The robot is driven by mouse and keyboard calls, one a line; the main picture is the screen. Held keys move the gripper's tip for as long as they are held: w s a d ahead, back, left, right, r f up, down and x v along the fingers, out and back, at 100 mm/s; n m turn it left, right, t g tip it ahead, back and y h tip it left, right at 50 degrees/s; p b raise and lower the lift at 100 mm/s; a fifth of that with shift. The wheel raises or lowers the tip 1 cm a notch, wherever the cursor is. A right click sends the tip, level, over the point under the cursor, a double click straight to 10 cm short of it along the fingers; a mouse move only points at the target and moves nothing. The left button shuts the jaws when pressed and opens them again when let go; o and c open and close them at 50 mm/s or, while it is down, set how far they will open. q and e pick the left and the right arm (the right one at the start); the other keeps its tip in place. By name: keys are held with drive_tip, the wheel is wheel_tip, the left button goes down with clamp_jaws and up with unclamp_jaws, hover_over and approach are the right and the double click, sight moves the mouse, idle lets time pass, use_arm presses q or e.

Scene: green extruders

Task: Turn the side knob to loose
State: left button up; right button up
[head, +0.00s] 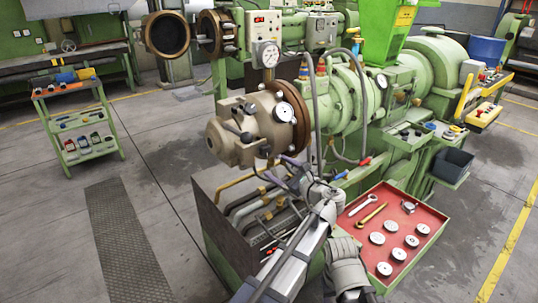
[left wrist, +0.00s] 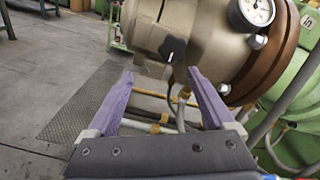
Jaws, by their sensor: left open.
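The beige extruder head (head: 262,128) stands in the middle of the head view, with dark knobs on it. In the left wrist view a black lobed knob (left wrist: 172,48) with a small white mark sits on the side of this head (left wrist: 205,25). My left gripper (head: 282,172) is below the head, its purple fingers apart and empty. In the left wrist view the left gripper (left wrist: 160,73) points at the head, and the knob shows above and between its fingertips, not gripped. I cannot tell which knob in the head view is this one. My right gripper is not in view.
A round gauge (left wrist: 252,10) and a brown flange (left wrist: 275,60) are right of the knob. Hoses and brass pipes (head: 262,203) lie below the head. A red tray (head: 365,240) with tools and discs is at the right. Open floor lies left.

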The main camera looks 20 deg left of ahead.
sight(267, 152)
use_arm(q)
drive_tip(key=shift+m+t, duration=0.3)
drive_tip(key=shift+m, duration=0.3)
drive_tip(key=shift+w+a+r, duration=0.25)
drive_tip(key=shift+w+a, duration=0.55)
drive_tip(key=shift+w, duration=0.15)
drive_tip(key=shift+w+a+r, duration=0.2)
drive_tip(key=shift+w+a, duration=0.65)
drive_tip(key=shift+w, duration=0.1)
drive_tip(key=shift+w+a+r, duration=0.25)
drive_tip(key=shift+w+a, duration=0.55)
drive_tip(key=shift+w, duration=0.15)
drive_tip(key=c, duration=1.4)
